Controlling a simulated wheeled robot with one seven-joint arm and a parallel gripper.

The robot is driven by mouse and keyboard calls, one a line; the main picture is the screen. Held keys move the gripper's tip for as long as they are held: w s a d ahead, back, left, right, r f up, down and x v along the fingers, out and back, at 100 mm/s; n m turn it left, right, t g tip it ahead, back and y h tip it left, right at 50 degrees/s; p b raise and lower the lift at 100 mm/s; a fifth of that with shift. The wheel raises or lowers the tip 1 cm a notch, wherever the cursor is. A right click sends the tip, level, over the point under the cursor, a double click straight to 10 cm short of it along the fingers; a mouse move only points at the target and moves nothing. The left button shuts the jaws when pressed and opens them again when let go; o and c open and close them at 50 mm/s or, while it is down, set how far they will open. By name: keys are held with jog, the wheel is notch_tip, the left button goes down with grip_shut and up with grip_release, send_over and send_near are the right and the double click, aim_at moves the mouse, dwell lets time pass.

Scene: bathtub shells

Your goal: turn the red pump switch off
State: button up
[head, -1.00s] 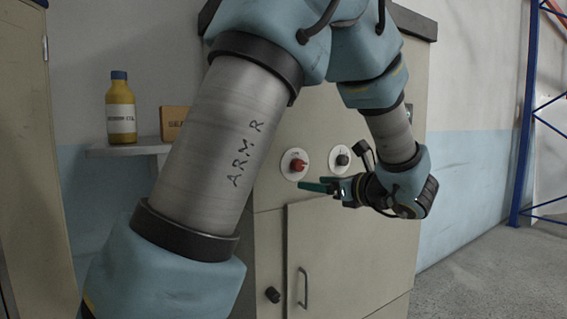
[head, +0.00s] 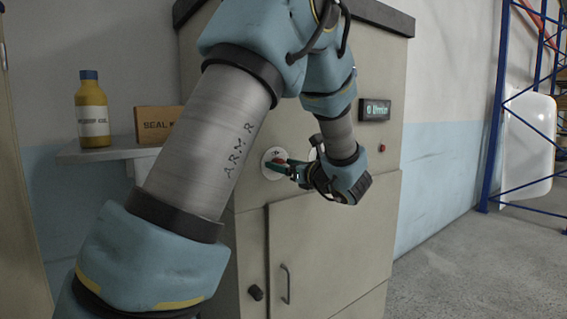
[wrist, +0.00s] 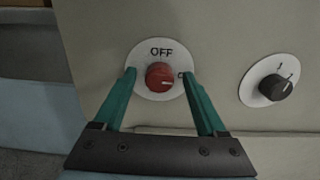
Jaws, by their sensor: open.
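The red pump switch (wrist: 160,76) is a round knob on a white disc marked OFF at the top. Its pale pointer line appears to face right, away from the OFF label. In the head view, the red switch's white disc (head: 267,163) is partly hidden behind my gripper (head: 280,165). In the wrist view, my gripper (wrist: 158,77) is open, with one green finger on the left and one on the right of the knob. Gaps show between fingers and knob; I cannot tell how deep the tips reach.
A black knob (wrist: 276,88) on its own white disc sits right of the red one. The beige cabinet (head: 345,225) has a door handle (head: 286,284) below and a display (head: 375,110). A shelf (head: 105,153) at left holds a yellow bottle (head: 92,112) and a box (head: 158,122).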

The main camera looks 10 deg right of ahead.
grip_shut()
dwell(0.7)
